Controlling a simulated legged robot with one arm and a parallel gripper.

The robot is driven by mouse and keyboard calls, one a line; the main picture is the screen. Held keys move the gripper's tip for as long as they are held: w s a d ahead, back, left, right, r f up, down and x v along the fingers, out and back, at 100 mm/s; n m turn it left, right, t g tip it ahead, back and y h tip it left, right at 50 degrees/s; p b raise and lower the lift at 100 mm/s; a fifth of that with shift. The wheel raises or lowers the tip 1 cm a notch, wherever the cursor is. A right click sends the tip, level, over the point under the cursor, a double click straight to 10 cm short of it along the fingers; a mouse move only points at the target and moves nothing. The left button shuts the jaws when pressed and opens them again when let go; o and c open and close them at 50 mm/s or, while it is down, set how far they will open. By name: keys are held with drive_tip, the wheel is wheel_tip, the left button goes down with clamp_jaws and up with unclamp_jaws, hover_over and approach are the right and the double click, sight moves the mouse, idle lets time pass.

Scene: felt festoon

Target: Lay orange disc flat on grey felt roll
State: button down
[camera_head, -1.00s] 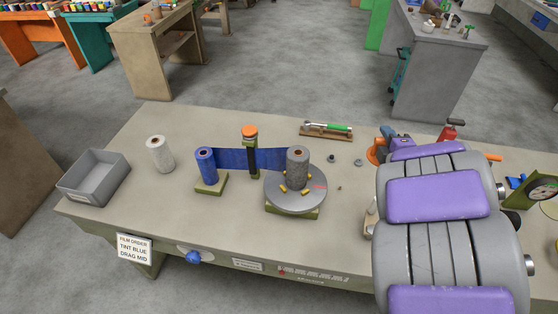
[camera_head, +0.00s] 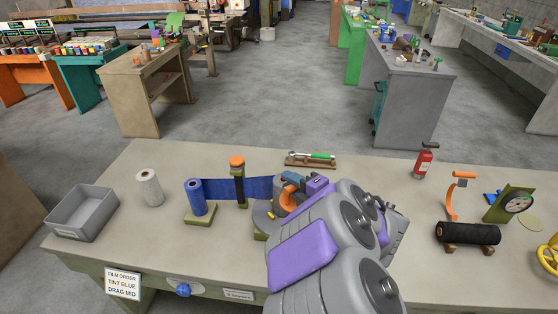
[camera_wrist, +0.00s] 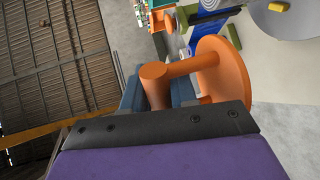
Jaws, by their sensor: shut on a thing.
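The orange disc (camera_wrist: 224,70) shows large in the wrist view, its flat face tilted on edge, with an orange handle (camera_wrist: 154,82) joined to it. My gripper (camera_wrist: 155,92) is shut on that handle, a blue-grey finger on each side. In the head view my gripper (camera_head: 291,182) and the orange disc (camera_head: 287,198) are over the grey turntable (camera_head: 262,216). The grey felt roll, upright on that turntable earlier, is now hidden behind my arm and gripper. I cannot tell whether the disc touches it.
A blue film roll (camera_head: 195,198) and an orange-topped post (camera_head: 238,175) stand left, with blue film stretched rightward. A white roll (camera_head: 149,188) and grey bin (camera_head: 83,213) lie farther left. A green-handled tool (camera_head: 311,158) lies behind; a black roll (camera_head: 468,234) rests right.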

drive_tip(key=shift+w+a+r+p, duration=0.15)
drive_tip(key=shift+w+p, duration=0.05)
drive_tip(key=shift+p, duration=0.25)
drive_tip(key=w+a+p, duration=0.1)
drive_tip(key=w, duration=0.3)
drive_tip(key=w+a+f+p, duration=0.1)
drive_tip(key=w, duration=0.3)
drive_tip(key=w+a, duration=0.2)
drive_tip(key=w, duration=0.2)
drive_tip(key=shift+w+f+p, duration=0.25)
drive_tip(key=shift+w+p, duration=0.05)
drive_tip(key=shift+p, duration=0.1)
drive_tip(key=shift+w+f, duration=0.1)
drive_tip(key=shift+w, duration=0.05)
wheel_tip(320, 180, down, 4)
drive_tip(key=shift+r+b, duration=0.2)
drive_tip(key=shift+b, duration=0.65)
drive_tip(key=shift+d+r, duration=0.1)
drive_tip(key=c, duration=1)
unclamp_jaws()
drive_tip(key=shift+o, duration=0.5)
